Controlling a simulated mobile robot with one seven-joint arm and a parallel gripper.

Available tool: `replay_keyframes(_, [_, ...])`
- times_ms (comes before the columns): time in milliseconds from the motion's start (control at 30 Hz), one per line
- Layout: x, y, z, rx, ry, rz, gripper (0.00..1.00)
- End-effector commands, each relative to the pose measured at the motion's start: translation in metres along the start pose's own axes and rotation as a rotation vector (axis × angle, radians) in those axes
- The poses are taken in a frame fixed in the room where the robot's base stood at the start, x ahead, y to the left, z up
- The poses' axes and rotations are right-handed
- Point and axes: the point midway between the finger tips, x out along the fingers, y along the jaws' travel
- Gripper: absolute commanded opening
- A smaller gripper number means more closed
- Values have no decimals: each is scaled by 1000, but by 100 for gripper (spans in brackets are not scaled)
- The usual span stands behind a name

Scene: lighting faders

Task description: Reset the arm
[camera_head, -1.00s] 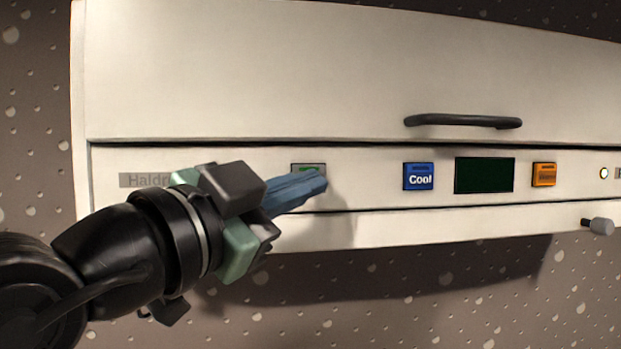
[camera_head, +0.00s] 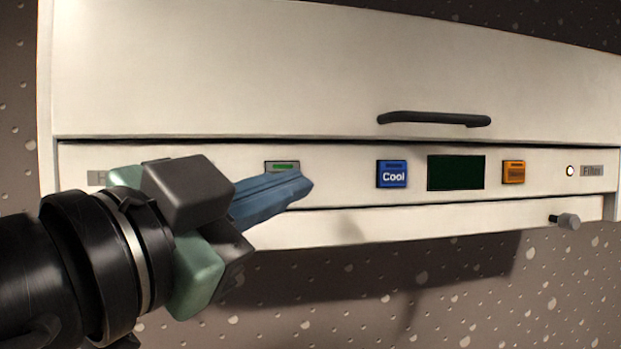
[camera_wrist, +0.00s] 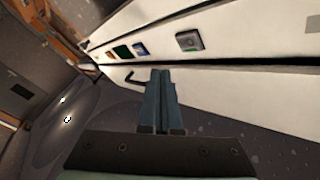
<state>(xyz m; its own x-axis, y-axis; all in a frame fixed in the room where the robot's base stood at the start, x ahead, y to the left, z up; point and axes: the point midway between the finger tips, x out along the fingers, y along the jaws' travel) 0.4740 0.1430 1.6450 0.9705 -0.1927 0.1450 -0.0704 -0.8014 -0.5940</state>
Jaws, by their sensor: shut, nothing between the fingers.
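My gripper (camera_head: 306,186) has blue fingers closed together with nothing between them. In the head view it reaches in from the lower left, in front of the white wall unit (camera_head: 250,75), and its fingertips appear just below a small grey switch with a green bar (camera_head: 282,167). In the wrist view the shut fingers (camera_wrist: 160,75) point toward the white unit, and a grey button (camera_wrist: 188,41) shows beyond them to the upper right. The fingers look apart from the panel. My gripper covers part of the lettering at the panel's left end.
The panel also carries a blue "Cool" button (camera_head: 392,174), a dark green display (camera_head: 455,172), an orange button (camera_head: 513,172) and a small round light (camera_head: 570,171). The speckled wall below is bare.

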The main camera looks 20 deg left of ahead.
Motion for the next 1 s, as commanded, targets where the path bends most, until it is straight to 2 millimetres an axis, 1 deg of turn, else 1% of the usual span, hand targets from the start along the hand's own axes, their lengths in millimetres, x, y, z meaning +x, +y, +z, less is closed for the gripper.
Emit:
replay_keyframes(100, [-8, 6, -5, 2, 0, 0, 0])
replay_keyframes(233, [-12, 9, -8, 0, -1, 0, 0])
replay_keyframes(533, [-12, 9, -8, -1, -1, 0, 0])
replay_keyframes(633, [-6, 14, -12, -29, 28, -16, 0])
replay_keyframes(767, [10, 28, -25, -131, 124, -85, 0])
replay_keyframes(833, [18, 39, -34, -208, 195, -137, 0])
replay_keyframes(933, [23, 56, -49, -315, 296, -211, 0])
replay_keyframes(1000, [22, 68, -58, -380, 362, -256, 0])
